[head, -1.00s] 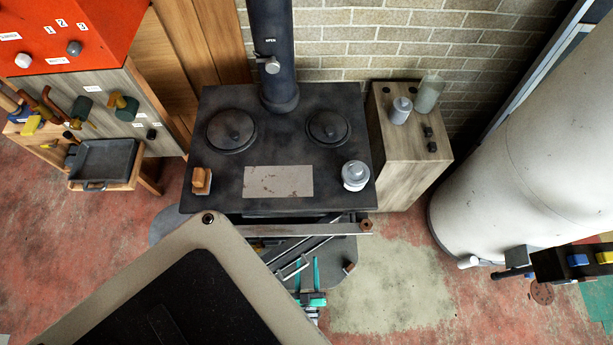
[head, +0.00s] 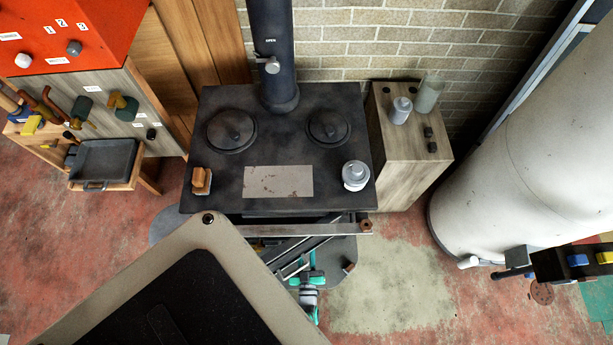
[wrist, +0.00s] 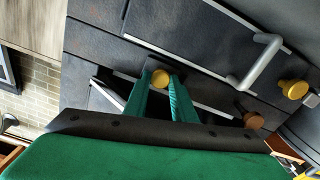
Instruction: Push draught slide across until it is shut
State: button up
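The dark stove (head: 225,180) stands in the middle of the head view, its front face mostly hidden below the top. In the wrist view its dark front (wrist: 95,50) fills the upper part. A round brass knob (wrist: 158,78) on that front, perhaps the draught slide's, sits between the tips of my gripper (wrist: 160,82). The teal fingers are apart, one on each side of the knob; I cannot tell whether they touch it. In the head view my gripper (head: 303,272) is low in front of the stove. The slide's opening cannot be made out clearly.
In the wrist view, a grey bar handle (wrist: 255,62), a second brass knob (wrist: 293,88) and a brown knob (wrist: 253,121) lie to the right. A front rail (head: 320,229) crosses above my gripper in the head view. A wooden box (head: 410,160) stands right of the stove.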

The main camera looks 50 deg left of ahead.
grip_shut()
jog(key=shift+s+a, duration=1)
jog(key=shift+s, duration=0.15)
jog(key=o, duration=0.8)
grip_release()
jog(key=shift+s, duration=0.1)
jog(key=shift+o, duration=0.2)
jog(key=v, duration=1)
jog(key=shift+s+d, duration=0.25)
jog(key=shift+d, duration=0.05)
